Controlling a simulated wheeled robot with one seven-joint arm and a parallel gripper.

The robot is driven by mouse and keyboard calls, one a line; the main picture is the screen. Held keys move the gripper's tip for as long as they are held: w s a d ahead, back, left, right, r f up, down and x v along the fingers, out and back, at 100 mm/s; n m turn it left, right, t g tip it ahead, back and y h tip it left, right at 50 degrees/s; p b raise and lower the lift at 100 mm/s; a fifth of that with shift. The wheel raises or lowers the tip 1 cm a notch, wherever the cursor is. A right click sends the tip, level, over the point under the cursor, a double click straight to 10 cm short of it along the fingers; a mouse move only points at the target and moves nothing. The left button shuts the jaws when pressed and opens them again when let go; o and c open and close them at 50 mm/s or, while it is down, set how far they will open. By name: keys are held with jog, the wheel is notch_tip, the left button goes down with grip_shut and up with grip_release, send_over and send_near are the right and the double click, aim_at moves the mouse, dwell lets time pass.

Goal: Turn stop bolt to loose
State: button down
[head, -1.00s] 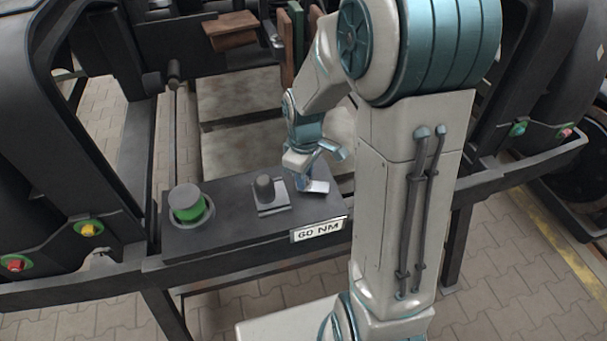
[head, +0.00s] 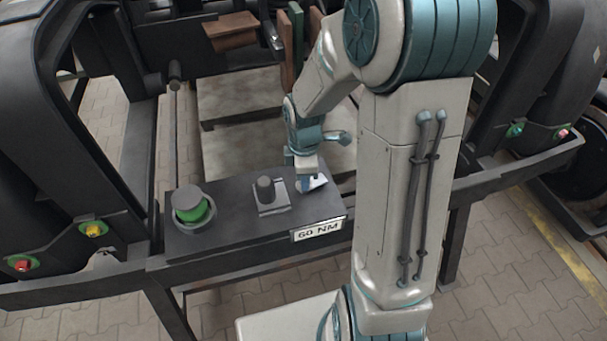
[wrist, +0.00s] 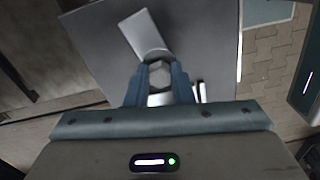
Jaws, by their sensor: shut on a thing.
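The stop bolt (wrist: 160,75) shows in the wrist view as a grey hexagonal head between two blue fingers. My gripper (wrist: 160,88) is shut on it, one finger on each side. A pale flat plate (wrist: 146,34) extends from beside the bolt head toward the upper left. In the head view, my gripper (head: 304,187) reaches down to the right end of the dark block (head: 235,222). There the pale plate (head: 318,182) shows beside the fingers, and the bolt head is hidden by my gripper.
A dark grey knob (head: 265,188) on a square plate stands left of my gripper. A green cylinder with a grey cap (head: 188,203) stands at the block's left end. A "60 NM" label (head: 318,230) is on the front edge. Dark bogie frames flank both sides.

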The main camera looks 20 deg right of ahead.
jog(key=shift+w+r, duration=0.1)
dwell(0.3)
jog(key=c, duration=1.3)
grip_release()
jog(key=shift+o, duration=0.2)
notch_tip(320, 180, up, 14)
jog(key=s+r+m+t, duration=0.1)
jog(key=s+m+t, duration=0.2)
jog(key=s+m, duration=1.1)
jog(key=shift+s+a+r+m, duration=0.2)
jog(key=shift+s+r+m, duration=0.1)
jog(key=shift+m, duration=0.7)
